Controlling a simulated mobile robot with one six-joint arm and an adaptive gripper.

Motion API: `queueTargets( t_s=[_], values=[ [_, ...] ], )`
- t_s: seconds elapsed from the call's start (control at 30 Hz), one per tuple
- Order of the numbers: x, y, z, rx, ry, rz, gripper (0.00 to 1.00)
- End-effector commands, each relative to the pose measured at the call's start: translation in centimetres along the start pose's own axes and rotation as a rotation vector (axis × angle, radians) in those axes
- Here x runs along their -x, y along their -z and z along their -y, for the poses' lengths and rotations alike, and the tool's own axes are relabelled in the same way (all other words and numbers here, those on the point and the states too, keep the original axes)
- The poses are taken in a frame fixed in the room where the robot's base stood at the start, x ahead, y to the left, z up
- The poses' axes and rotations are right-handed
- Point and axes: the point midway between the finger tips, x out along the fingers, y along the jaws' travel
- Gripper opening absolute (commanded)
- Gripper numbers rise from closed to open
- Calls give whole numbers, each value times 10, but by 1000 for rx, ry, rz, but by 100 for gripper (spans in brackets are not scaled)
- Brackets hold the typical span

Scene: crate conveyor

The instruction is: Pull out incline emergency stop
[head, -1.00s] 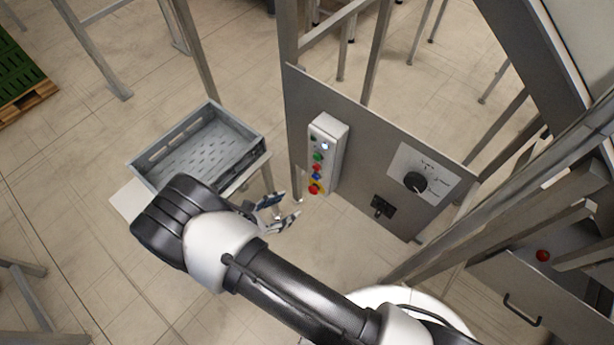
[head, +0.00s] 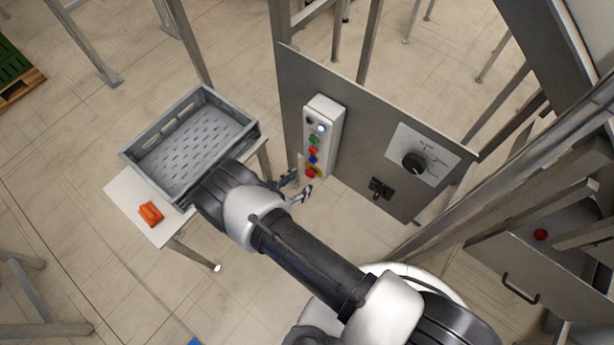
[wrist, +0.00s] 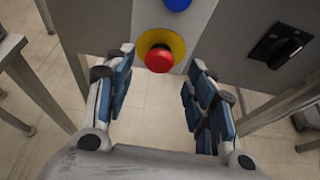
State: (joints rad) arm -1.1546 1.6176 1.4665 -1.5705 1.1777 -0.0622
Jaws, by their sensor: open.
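The emergency stop is a red mushroom button on a yellow ring, at the bottom end of a white control box (head: 325,125) on a grey metal panel. In the head view the red button (head: 311,173) is just beyond my gripper (head: 297,190). In the wrist view the red button (wrist: 159,58) is at the top centre, ahead of and between the two blue-padded fingers. My gripper (wrist: 158,97) is open and empty, and the fingers look apart from the button. I cannot tell whether the button is pressed in.
The box also carries several coloured buttons. A black rotary knob (head: 413,163) and a black switch (head: 380,188) are on the panel to the right. A grey crate (head: 150,172) and an orange object (head: 151,213) are on a white table at left. Metal posts stand around.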

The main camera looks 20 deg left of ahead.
Motion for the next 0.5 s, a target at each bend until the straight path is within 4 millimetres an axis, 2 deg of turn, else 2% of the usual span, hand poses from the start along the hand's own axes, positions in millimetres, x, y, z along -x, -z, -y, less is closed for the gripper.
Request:
queueTargets(
  t_s=[0.03, 0.2, 0.5],
  values=[
    [-11, 1, 1, -1, 4, 0, 50],
    [-34, 1, 1, 0, 2, 0, 50],
    [-45, 0, 0, 0, -1, 0, 50]
  ],
)
